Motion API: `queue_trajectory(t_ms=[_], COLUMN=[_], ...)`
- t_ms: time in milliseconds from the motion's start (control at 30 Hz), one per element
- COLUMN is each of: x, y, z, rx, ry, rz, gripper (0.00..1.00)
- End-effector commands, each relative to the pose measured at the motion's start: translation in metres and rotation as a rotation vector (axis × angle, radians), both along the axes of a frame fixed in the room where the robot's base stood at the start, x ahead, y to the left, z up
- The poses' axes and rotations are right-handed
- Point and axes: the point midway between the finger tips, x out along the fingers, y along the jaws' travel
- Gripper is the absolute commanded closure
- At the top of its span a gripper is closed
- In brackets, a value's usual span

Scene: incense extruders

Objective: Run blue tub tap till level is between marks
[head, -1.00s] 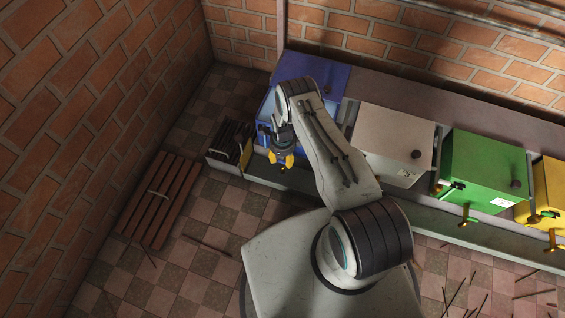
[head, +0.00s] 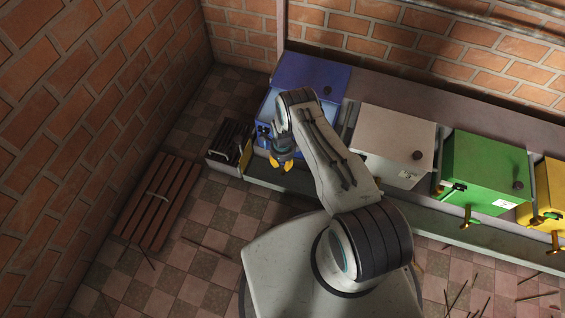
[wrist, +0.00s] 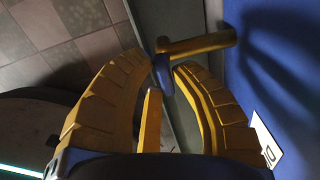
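The blue tub (head: 305,147) stands at the left end of the row, with its blue lid (head: 312,72) swung up and liquid (head: 272,101) partly showing inside. My arm hides part of it. My gripper (head: 281,165) is low in front of the tub. In the wrist view my gripper (wrist: 163,66) has its two yellow fingers apart around the tap's end. The brass tap (wrist: 200,43) reaches out from the tub's blue front and has a blue piece (wrist: 163,72) between the fingertips. I cannot tell whether they touch it. The level marks are not visible.
A white tub (head: 393,135), a green tub (head: 484,165) and a yellow tub (head: 553,185) stand to the right. A dark slatted box (head: 231,142) is beside the blue tub. A wooden slatted board (head: 160,200) and loose sticks (head: 455,298) lie on the tiled floor.

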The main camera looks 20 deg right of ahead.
Motion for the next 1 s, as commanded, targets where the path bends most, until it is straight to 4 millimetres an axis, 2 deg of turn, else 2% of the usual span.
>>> queue_trajectory(t_ms=[33,233,533,800,1000], x=[0.0,-0.0001,0.0001,-0.0001,-0.0004], y=[0.0,0.0001,-0.0001,-0.0012,-0.0017], z=[0.0001,0.0001,-0.0019,-0.0039,-0.002], rx=[0.0,0.0,0.0,0.0,-0.001], ry=[0.0,0.0,0.0,0.0,-0.001], rz=[0.0,0.0,0.032,0.279,0.4], gripper=[0.83,1.0,1.0,1.0,1.0])
